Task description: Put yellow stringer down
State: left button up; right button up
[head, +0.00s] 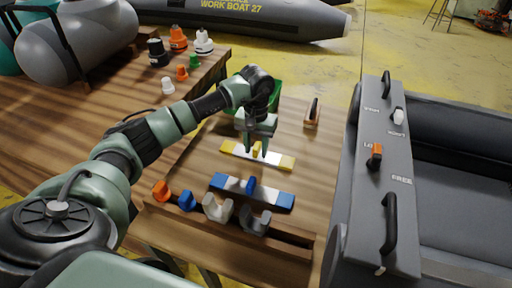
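The yellow stringer (235,149), a white bar with yellow ends and a yellow grip in the middle, lies level at or just above the wooden table. Whether it touches the wood is unclear. My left gripper (257,150) points down over its middle, with the fingers on either side of the yellow grip. I cannot tell whether they press on it. A similar bar with blue ends and a blue grip, the blue stringer (229,184), lies nearer to me. My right gripper is out of view.
Orange, blue and grey holders (217,208) line the table's (190,160) near edge. Valves and caps (179,40) stand at the back left. A grey boat (345,210) with handles fills the right.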

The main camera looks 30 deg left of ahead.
aim_at(256, 147)
pick_arm(q)
jog(key=shift+r, duration=0.1)
